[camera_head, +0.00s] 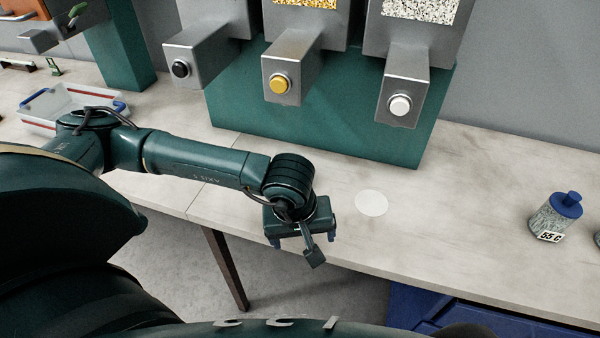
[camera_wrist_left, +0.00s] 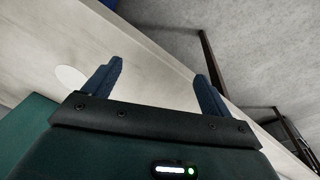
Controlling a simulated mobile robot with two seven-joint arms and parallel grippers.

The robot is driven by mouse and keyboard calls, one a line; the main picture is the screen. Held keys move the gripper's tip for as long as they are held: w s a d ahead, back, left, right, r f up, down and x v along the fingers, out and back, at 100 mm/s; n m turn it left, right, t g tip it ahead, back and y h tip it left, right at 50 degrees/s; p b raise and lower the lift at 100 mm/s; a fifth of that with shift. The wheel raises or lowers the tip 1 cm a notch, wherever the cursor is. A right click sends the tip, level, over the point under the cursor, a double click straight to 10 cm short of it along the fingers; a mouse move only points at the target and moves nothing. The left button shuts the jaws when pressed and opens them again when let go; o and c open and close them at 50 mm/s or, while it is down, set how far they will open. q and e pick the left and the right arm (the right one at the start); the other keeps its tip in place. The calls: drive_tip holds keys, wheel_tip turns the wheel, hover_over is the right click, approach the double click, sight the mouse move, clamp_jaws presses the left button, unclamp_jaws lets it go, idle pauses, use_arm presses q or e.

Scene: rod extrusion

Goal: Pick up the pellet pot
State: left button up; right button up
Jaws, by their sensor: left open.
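A clear pot with a blue lid and a "55 C" label (camera_head: 551,222) stands upright on the bench at the right; its contents look grainy and pale. It is the likely pellet pot, though I cannot be sure. My left gripper (camera_head: 304,241) hangs at the bench's front edge, well to the left of this pot. It is open and empty, with its two blue fingers apart in the left wrist view (camera_wrist_left: 160,72). The pot does not show in the left wrist view. My right gripper is not in view.
A white disc (camera_head: 371,203) lies flat on the bench (camera_head: 460,215). Grey dispensers with black (camera_head: 181,69), yellow (camera_head: 279,84) and white (camera_head: 400,105) buttons overhang from a green block. A tray (camera_head: 47,108) is at the left. A blue bin (camera_head: 420,305) is below the bench.

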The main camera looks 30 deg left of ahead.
use_arm(q)
drive_tip(key=w+a+y, duration=0.1)
drive_tip(key=a, duration=0.1)
drive_tip(key=w+a+r+t, duration=0.1)
drive_tip(key=w+a, duration=0.1)
drive_tip(key=w+a+r+m+t+y, duration=0.1)
drive_tip(key=a, duration=0.1)
drive_tip(key=shift+w+r+y, duration=0.1)
drive_tip(key=shift+w+y, duration=0.05)
drive_tip(key=shift+y, duration=0.15)
drive_tip(key=w+a, duration=0.1)
drive_tip(key=w+a+p, duration=0.1)
drive_tip(key=w, duration=0.3)
drive_tip(key=shift+a, duration=0.4)
drive_tip(key=shift+w+a, duration=0.45)
drive_tip(key=shift+w, duration=0.35)
drive_tip(key=shift+w+a+p, duration=0.3)
drive_tip(key=shift+w+a, duration=0.1)
drive_tip(key=shift+w, duration=0.25)
drive_tip(key=shift+w+a+p, duration=0.25)
drive_tip(key=shift+w+a, duration=0.1)
drive_tip(key=shift+w, duration=0.25)
drive_tip(key=shift+p+x, duration=0.3)
drive_tip(key=shift+x, duration=1.35)
drive_tip(key=shift+w+a, duration=0.1)
drive_tip(key=shift+w, duration=0.05)
drive_tip(key=shift+c, duration=0.4)
drive_tip(key=c, duration=1.2)
drive_tip(key=shift+r, duration=0.1)
drive_tip(key=shift+c, duration=0.8)
